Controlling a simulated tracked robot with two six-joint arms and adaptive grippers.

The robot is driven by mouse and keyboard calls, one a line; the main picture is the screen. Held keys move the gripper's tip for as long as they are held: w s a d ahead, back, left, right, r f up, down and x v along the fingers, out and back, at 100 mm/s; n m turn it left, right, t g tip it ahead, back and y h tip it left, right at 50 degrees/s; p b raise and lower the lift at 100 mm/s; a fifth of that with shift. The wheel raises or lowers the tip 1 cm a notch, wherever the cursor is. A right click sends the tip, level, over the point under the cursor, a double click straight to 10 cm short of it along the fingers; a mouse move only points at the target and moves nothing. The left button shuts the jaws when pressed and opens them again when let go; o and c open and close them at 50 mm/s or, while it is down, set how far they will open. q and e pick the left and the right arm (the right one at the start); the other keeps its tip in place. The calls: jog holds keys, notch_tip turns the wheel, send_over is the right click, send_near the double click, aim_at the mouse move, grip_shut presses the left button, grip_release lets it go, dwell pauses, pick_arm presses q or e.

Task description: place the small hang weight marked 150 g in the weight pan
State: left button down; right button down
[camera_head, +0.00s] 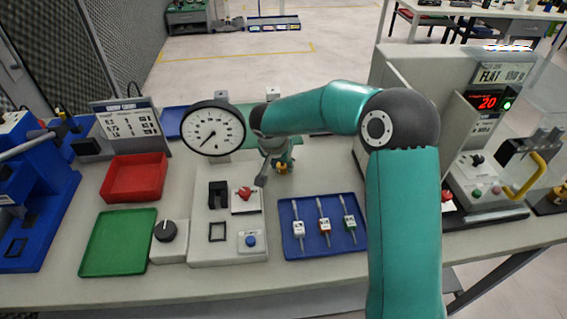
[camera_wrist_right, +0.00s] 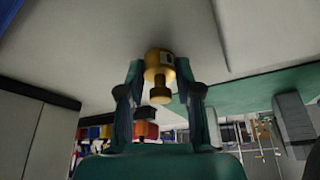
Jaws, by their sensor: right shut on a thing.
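My right gripper (camera_head: 277,165) is above the middle of the bench, behind the blue tray, and shut on a small brass weight (camera_head: 282,168). In the right wrist view the brass weight (camera_wrist_right: 158,66) sits between the two fingers, with a wide body and a narrower knob. A small dark mark shows on its side, but I cannot read it. I cannot make out a weight pan; my right arm and the dial gauge (camera_head: 213,130) cover part of the bench. My left gripper is not in view.
A blue tray (camera_head: 289,250) with several small tagged items lies in front of the gripper. A grey fixture plate (camera_head: 200,250) stands to its left. Red (camera_head: 135,192) and green (camera_head: 118,262) trays lie further left. A tester with a red display (camera_head: 487,102) stands right.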

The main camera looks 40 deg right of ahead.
jog(key=shift+f, duration=0.15)
jog(key=c, duration=1.2)
grip_release()
jog(key=shift+f, duration=0.15)
jog(key=o, duration=0.4)
jog(key=shift+r, duration=0.2)
